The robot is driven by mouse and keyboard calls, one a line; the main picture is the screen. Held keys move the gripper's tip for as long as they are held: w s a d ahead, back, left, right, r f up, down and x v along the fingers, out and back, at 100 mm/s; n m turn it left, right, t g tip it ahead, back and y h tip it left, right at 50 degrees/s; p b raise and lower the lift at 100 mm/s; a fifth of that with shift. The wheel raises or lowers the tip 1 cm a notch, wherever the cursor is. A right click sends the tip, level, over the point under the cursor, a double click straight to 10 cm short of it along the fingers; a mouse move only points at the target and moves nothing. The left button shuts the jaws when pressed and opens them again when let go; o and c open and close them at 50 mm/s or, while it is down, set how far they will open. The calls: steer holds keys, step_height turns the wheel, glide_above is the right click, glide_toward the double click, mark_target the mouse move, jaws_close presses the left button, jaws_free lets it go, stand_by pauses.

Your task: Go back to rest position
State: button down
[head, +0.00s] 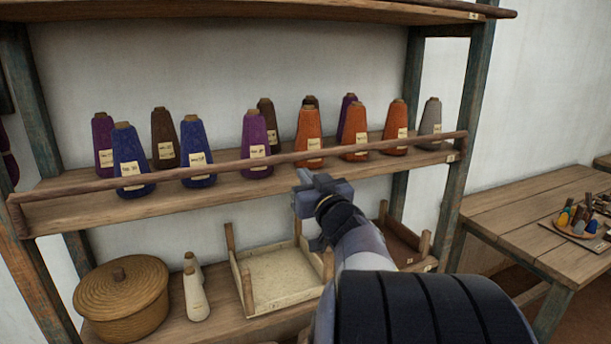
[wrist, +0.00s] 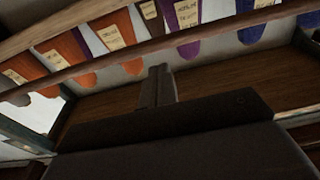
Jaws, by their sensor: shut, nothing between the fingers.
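My gripper (head: 302,180) is in the head view in front of the middle shelf, just below its front rail. It is shut and empty. In the wrist view the shut fingers (wrist: 158,85) point toward the shelf and the rail. My arm reaches up to it from the lower right of the head view. Several labelled yarn cones stand upright on the middle shelf behind the rail, among them an orange cone (head: 309,135) behind and above the gripper and a purple cone (head: 256,145) to its left. The gripper touches no cone that I can see.
The shelf rail (head: 230,166) runs across the shelf front. Below stand a lidded basket (head: 122,298), pale cones (head: 195,293) and a cream tray (head: 275,280); a brown tray (head: 401,240) is partly hidden by my arm. A wooden table (head: 515,212) with small items stands at right.

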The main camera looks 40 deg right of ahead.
steer(key=r+v, duration=0.1)
steer(key=v, duration=0.6)
steer(key=shift+s+f, duration=0.25)
steer(key=shift+s, duration=0.1)
steer(key=shift+w, duration=0.1)
